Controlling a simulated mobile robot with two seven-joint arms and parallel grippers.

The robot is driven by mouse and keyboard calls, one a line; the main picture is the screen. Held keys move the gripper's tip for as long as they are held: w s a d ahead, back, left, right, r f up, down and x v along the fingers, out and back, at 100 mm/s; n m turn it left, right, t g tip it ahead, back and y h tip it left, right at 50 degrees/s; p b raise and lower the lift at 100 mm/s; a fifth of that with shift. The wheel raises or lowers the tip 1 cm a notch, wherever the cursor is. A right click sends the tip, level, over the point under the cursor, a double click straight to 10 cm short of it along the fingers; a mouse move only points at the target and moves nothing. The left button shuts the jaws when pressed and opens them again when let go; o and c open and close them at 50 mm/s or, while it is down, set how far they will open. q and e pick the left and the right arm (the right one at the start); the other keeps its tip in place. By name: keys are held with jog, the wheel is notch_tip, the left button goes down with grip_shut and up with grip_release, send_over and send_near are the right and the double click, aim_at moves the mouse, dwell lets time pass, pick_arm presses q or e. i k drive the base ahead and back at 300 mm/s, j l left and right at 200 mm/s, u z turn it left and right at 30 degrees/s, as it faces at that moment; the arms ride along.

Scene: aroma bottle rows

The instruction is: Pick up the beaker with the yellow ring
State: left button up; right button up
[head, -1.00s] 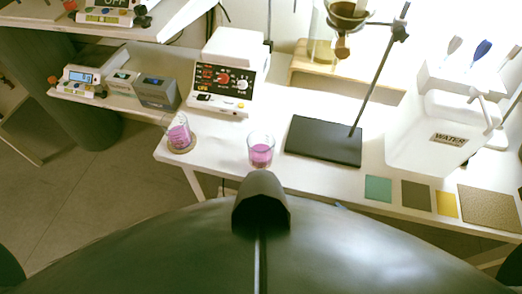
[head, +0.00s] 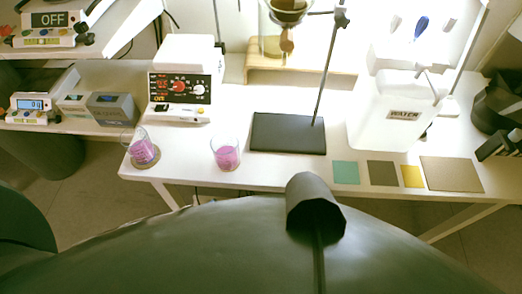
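Two clear glass beakers with pink contents stand at the front left of the white table. The left beaker (head: 144,149) stands on a round brown coaster (head: 145,162) near the corner and looks tilted in the picture. The other beaker (head: 226,155) stands to its right near the front edge, directly on the table. I cannot make out a yellow ring on either one. Neither gripper shows in the head view, and nothing is seen touching the beakers.
A dark, unidentified object (head: 500,105) is at the right edge.

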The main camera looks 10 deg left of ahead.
aim_at(224, 146)
jog(key=k+j+z, duration=0.2)
jog(key=z, duration=0.25)
jog(key=k+j+z, duration=0.2)
jog(key=z, duration=0.25)
jog(key=k+j, duration=0.3)
jog(key=i, duration=0.45)
